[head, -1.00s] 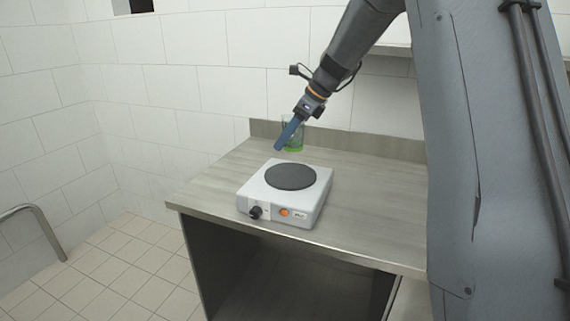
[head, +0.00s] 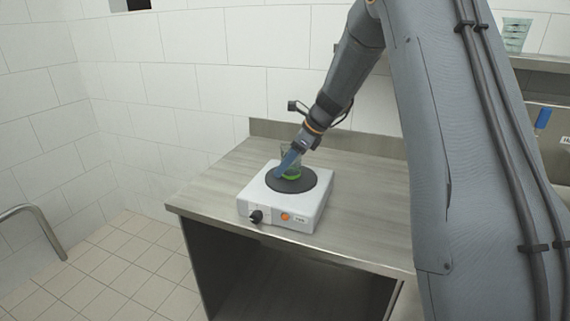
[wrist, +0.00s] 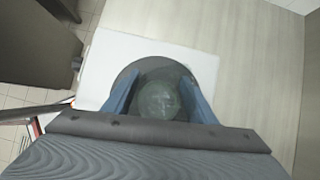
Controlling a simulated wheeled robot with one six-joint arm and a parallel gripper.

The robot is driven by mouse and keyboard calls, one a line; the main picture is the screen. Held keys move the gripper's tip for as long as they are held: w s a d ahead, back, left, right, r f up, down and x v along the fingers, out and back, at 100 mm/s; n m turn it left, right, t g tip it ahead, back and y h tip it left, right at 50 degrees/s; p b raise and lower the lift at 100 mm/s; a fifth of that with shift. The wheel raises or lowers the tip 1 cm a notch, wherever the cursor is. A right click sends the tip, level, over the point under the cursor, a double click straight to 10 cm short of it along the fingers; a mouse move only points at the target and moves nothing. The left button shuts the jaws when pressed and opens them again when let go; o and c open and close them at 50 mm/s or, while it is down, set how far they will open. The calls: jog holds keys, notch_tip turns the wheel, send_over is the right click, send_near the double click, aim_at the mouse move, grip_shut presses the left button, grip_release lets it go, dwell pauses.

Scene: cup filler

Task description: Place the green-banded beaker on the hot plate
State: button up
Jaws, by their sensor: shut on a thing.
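The green-banded beaker (head: 292,174) is at the dark round plate of the white hot plate (head: 312,213) in the head view. Its green band shows just over the plate's middle. I cannot tell whether its base touches the plate. My gripper (head: 287,162) has blue fingers and is shut on the beaker, coming down from the upper right. In the wrist view the beaker (wrist: 163,100) sits between the two blue fingers, with the hot plate's dark disc (wrist: 150,68) around and behind it. The fingers hide part of the beaker.
The hot plate stands on a grey worktop (head: 225,183) with a raised back edge along a tiled wall. The worktop is clear left and right of it. A metal rail (head: 40,222) stands at the far left. A knob (head: 256,216) is on the hot plate's front.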

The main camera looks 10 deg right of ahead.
jog(key=shift+f, duration=0.25)
jog(key=o, duration=1.2)
jog(key=shift+f, duration=0.1)
jog(key=shift+c, duration=0.2)
jog(key=b+v, duration=0.3)
jog(key=v, duration=0.9)
